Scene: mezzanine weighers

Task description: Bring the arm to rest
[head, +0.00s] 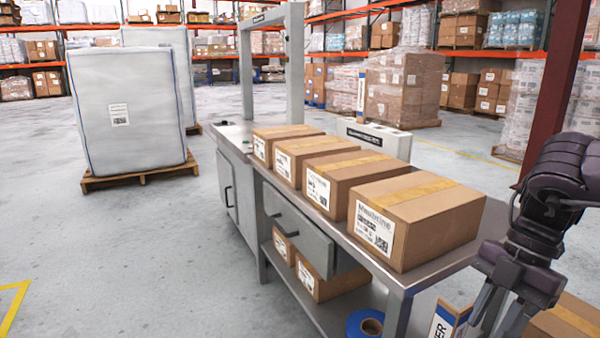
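My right arm comes in from the right edge, dark purple-grey and bent, and stands beside the near end of the steel bench (398,282). My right gripper (500,312) points down at the lower right. Its grey fingers run out of the bottom of the view, so I cannot tell whether it is open or shut. I see nothing held in the visible part. My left arm and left gripper are not in view.
Several taped cartons (418,213) stand in a row on the bench. More cartons (325,282) and a blue roll (364,325) sit on its lower shelf. A wrapped pallet load (125,112) stands at left. A dark red post (553,85) rises at right. Floor at lower left is clear.

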